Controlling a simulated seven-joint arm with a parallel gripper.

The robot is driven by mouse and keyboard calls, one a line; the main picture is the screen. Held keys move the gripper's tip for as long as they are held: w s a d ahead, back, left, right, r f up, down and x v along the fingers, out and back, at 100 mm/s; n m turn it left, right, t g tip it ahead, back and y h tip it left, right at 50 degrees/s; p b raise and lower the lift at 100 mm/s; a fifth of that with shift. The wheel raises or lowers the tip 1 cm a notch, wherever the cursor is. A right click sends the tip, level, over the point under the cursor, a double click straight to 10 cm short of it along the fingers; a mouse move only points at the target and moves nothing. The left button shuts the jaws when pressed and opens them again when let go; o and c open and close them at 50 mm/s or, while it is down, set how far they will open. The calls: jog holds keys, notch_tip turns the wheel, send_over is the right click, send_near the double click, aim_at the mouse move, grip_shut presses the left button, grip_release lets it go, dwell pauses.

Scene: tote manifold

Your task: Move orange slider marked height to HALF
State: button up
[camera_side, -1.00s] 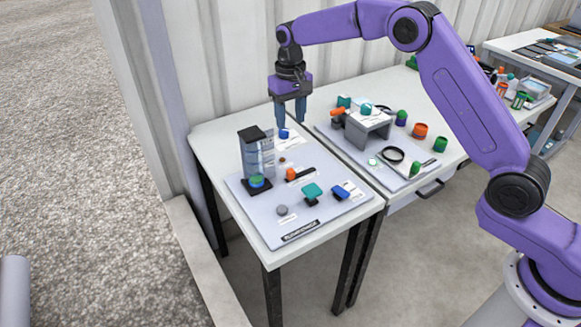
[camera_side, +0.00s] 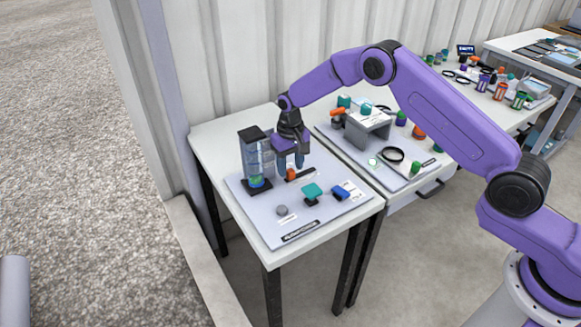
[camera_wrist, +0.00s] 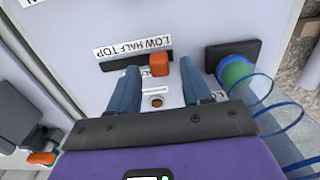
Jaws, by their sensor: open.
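The orange slider (camera_side: 292,174) is a small block on a short black track on the grey panel (camera_side: 262,212). In the wrist view the orange slider (camera_wrist: 160,65) sits near the right end of its black track (camera_wrist: 115,65), beside a white label (camera_wrist: 133,47) reading LOW, HALF and TOP. My gripper (camera_side: 291,165) is low over the panel, pointing down. In the wrist view its blue fingers (camera_wrist: 161,78) are apart, with the slider in the gap between their tips. No contact with the slider is visible.
A clear cylinder (camera_side: 257,160) with a black cap stands close left of my gripper. A teal knob (camera_side: 312,191), a blue knob (camera_side: 341,193) and a grey button (camera_side: 282,210) are on the panel's front part. A grey raised block (camera_side: 368,127) stands on the neighbouring panel.

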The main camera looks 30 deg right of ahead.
aim_at(300, 175)
jog(key=shift+f, duration=0.65)
grip_shut()
jog(key=shift+d, duration=1.75)
grip_release()
jog(key=shift+r, duration=0.15)
notch_tip(300, 175, up, 17)
jog(key=shift+r, duration=0.1)
